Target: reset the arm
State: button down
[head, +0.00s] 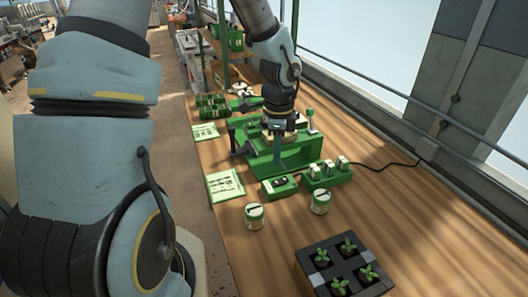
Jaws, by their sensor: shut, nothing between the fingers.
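The green tray seeder (282,155) stands on the wooden bench in the middle of the view. My arm comes down from the top of the picture, and my gripper (279,127) is over the seeder, close above its top. The fingers are small and dark against the machine, and no object shows held in them. I cannot tell whether they touch the seeder. A lever with a pale green knob (310,113) stands upright at the seeder's right side.
A green control box (280,186) and a green block with white-topped switches (327,173) sit in front of the seeder. Two tins (254,215) (320,201) and a black tray of seedlings (318,284) stand nearer. Printed sheets (224,185) lie left. Windows border the right.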

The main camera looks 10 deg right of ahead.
jog(key=s+a+r+n+b, duration=0.1)
jog(key=a+r+n, duration=0.2)
jog(key=a+n, duration=0.7)
jog(key=s+a+r+n+t+b, duration=0.1)
jog(key=a+r+n, duration=0.1)
jog(key=a+n, duration=0.9)
jog(key=a, duration=0.3)
jog(key=shift+r+n+t+b, duration=0.3)
jog(key=shift+r+b, duration=0.05)
jog(key=shift+r, duration=0.05)
